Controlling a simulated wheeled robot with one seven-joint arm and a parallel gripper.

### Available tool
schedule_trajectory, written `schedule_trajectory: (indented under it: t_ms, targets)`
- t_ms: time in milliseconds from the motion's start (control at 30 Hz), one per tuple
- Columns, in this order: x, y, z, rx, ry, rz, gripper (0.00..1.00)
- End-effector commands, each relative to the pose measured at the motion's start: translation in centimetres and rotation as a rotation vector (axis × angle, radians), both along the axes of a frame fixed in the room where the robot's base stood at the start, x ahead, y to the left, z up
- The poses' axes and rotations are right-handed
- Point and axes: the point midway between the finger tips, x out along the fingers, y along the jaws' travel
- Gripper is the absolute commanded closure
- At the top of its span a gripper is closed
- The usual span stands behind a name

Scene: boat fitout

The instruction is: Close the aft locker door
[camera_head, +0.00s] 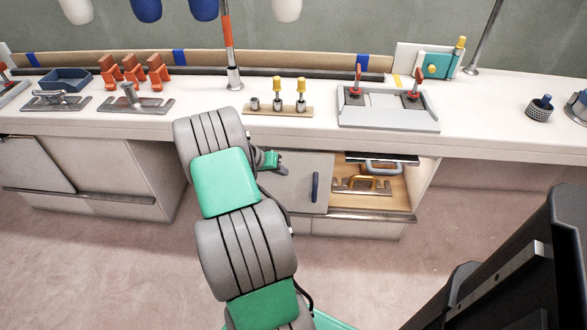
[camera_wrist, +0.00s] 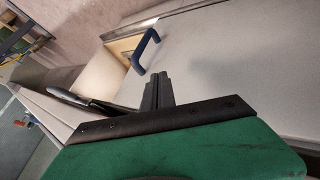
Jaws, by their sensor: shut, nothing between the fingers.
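A grey sliding-type door panel (camera_head: 296,182) with an upright dark blue handle (camera_head: 315,187) stands in the cabinet front under the counter. The opening to its right is uncovered and shows a wooden interior (camera_head: 390,202). The door (camera_wrist: 235,60) and its blue handle (camera_wrist: 146,48) also show in the wrist view. My gripper (camera_head: 279,160) is in front of the door's upper left part, left of the handle, partly hidden by my arm. In the wrist view its fingers (camera_wrist: 157,88) are together and empty, apart from the handle. I cannot tell whether they touch the door.
The opening holds a brass-coloured rack (camera_head: 362,185) and a grey handle-like piece (camera_head: 383,167). A lower rail (camera_head: 372,216) runs beneath. Another grey panel (camera_head: 35,165) is at the left cabinet. The counter above carries a tray (camera_head: 390,118) and several fittings. The floor in front is clear.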

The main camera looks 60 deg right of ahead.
Motion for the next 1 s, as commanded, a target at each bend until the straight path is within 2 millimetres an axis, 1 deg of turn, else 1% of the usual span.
schedule_trajectory:
  t_ms: [33, 433, 500, 633, 767, 1000]
  targets:
    - [-0.3, -0.4, -1.0, 0.002, 0.001, 0.000, 1.00]
    - [-2.8, -5.2, -7.6, 0.004, 0.000, 0.001, 1.00]
    - [-4.0, -5.7, -6.7, 0.001, -0.003, -0.001, 1.00]
    - [-5.5, -6.4, -6.4, 0.003, -0.003, 0.002, 1.00]
    - [-6.1, -6.6, -6.2, 0.004, -0.002, 0.004, 1.00]
    - [-6.1, -6.6, -6.2, 0.004, -0.002, 0.005, 1.00]
